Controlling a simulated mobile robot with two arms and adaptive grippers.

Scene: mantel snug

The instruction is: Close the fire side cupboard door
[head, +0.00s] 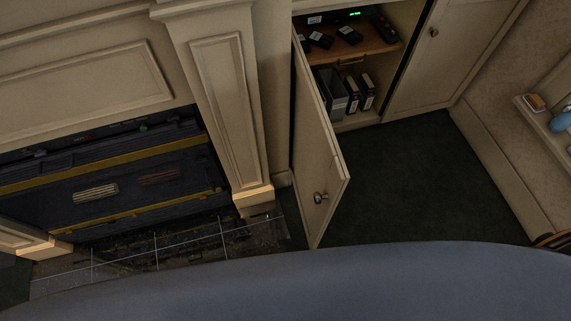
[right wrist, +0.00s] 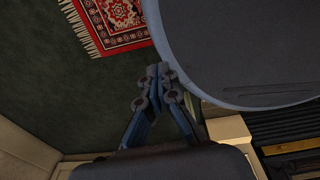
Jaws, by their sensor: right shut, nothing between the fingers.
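The fire side cupboard door (head: 318,150) is the cream left door of the cupboard beside the fireplace. In the head view it stands wide open, swung out from its left edge. Its round knob (head: 320,197) is near the free edge, low in the picture. Inside the cupboard, a wooden shelf (head: 375,46) and the space below it show. My right gripper (right wrist: 160,75) is shut and empty in the right wrist view, over the dark floor. It does not show in the head view, and I cannot make out the door in the wrist view. My left gripper is in neither view.
The right cupboard door (head: 433,60) is shut. Black devices lie on the shelf, with binders (head: 353,92) below. The fireplace (head: 110,180) and its glossy hearth (head: 170,248) are to the left. Dark green carpet (head: 410,185) is clear. A red fringed rug (right wrist: 112,20) lies further off.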

